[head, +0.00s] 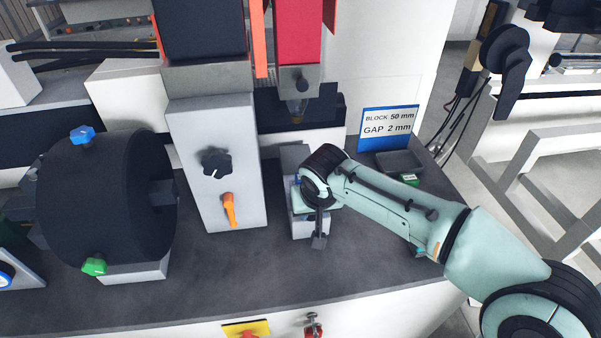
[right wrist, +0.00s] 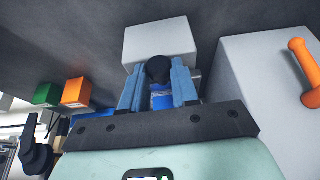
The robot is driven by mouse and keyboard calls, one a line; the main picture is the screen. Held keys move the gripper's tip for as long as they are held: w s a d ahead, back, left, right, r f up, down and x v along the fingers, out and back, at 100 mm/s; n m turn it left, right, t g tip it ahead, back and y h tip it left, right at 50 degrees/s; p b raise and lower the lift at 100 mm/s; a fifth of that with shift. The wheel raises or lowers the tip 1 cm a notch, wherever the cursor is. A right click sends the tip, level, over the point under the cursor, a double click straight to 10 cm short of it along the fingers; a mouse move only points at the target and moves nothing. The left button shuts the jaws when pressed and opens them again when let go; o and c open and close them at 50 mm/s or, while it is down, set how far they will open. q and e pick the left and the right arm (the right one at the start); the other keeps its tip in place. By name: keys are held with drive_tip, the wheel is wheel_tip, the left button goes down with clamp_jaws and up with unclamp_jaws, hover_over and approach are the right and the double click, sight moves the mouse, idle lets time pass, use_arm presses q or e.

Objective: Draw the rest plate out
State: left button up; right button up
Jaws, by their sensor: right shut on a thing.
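The knob is in front of a light grey block-like housing (right wrist: 160,38). A blue patch shows between the fingers below the knob. In the head view my right arm reaches in from the right over a small grey fixture (head: 307,228) on the bench, and its wrist hides the fingers and the knob. I cannot make out the rest plate itself. My left gripper is not in view.
A grey box (head: 216,150) with a black dial and orange lever stands left of the fixture, beside a black drum (head: 100,200). A red press part (head: 298,40) hangs behind. A sign (head: 388,128) reads block 50 mm, gap 2 mm.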

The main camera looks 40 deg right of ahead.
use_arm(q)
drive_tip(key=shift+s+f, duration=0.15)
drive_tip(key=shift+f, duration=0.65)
use_arm(e)
drive_tip(key=shift+s+a+f, duration=0.1)
drive_tip(key=shift+s+f, duration=0.05)
drive_tip(key=shift+f, duration=0.05)
drive_tip(key=shift+s+a, duration=0.1)
drive_tip(key=shift+s, duration=0.1)
drive_tip(key=o, duration=0.8)
drive_tip(key=shift+o, duration=0.2)
use_arm(q)
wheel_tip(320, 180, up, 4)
drive_tip(key=p, duration=0.4)
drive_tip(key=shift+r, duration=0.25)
use_arm(e)
drive_tip(key=v, duration=0.6)
drive_tip(key=shift+r, duration=0.15)
